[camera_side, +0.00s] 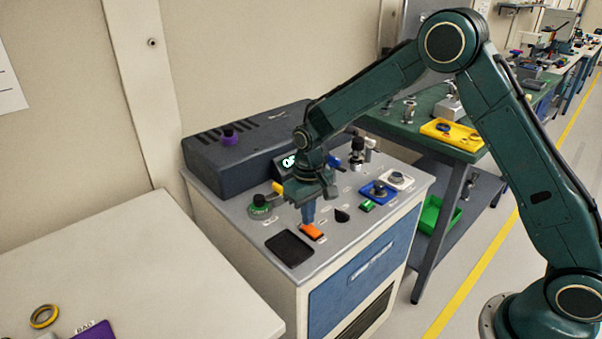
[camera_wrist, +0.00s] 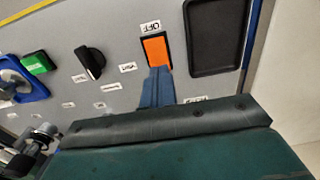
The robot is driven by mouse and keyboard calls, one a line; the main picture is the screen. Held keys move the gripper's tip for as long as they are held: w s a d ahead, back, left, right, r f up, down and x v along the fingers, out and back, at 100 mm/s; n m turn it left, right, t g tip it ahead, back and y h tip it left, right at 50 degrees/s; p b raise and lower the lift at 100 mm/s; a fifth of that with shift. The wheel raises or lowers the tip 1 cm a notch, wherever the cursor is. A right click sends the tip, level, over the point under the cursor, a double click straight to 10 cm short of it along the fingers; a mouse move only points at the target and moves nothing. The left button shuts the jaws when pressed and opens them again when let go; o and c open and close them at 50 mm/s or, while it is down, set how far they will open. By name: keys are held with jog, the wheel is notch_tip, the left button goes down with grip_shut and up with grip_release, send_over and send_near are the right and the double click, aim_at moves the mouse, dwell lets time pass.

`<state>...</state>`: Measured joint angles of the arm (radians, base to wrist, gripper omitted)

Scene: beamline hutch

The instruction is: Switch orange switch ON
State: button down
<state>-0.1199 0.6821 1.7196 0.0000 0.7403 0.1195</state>
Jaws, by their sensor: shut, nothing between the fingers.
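The orange switch (camera_side: 312,232) is a small rocker in a black frame on the grey top panel of a cabinet, close to its front edge. It also shows in the wrist view (camera_wrist: 157,50), with an OFF label beside its upper end there. My gripper (camera_side: 308,222) points down at the switch with its blue fingers shut and empty. In the wrist view the fingertips (camera_wrist: 158,72) overlap the switch's lower end, the end away from the OFF label, and hide part of it. I cannot tell whether they press on it. The label at that end is partly hidden.
A black recessed tray (camera_side: 290,248) lies beside the switch. A black knob (camera_side: 342,215), a green switch (camera_side: 367,206) and a blue tray (camera_side: 379,191) are on the same panel. A green round knob (camera_side: 260,205) is at left. A dark box (camera_side: 235,145) stands behind.

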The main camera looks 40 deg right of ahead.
jog(key=shift+f, duration=0.6)
dwell(0.6)
jog(key=shift+r, duration=3.55)
